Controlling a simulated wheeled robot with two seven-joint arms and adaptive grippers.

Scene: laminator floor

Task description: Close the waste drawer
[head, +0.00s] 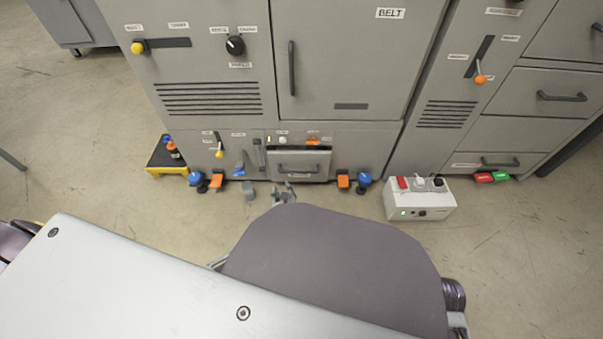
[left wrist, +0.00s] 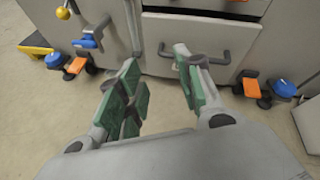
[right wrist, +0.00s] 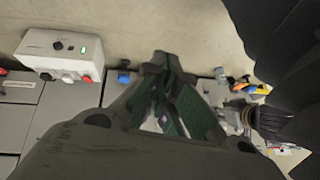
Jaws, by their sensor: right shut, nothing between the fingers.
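The waste drawer (head: 305,159) is the small grey drawer low in the middle of the cabinet, with a dark bar handle. Its front seems to stand out a little from the cabinet, with a dark strip along its top. My left gripper (head: 284,196) is just in front of it, low over the floor. In the left wrist view, the left gripper (left wrist: 158,68) is open and empty, its right finger overlapping the drawer handle (left wrist: 229,58); contact is unclear. My right gripper (right wrist: 165,62) is shut and empty in the right wrist view, away from the drawer; it is not clear in the head view.
Orange pedals and blue knobs (head: 364,180) flank the drawer at floor level. A white box with switches (head: 420,205) stands on the floor to the right. Open floor lies before the cabinet.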

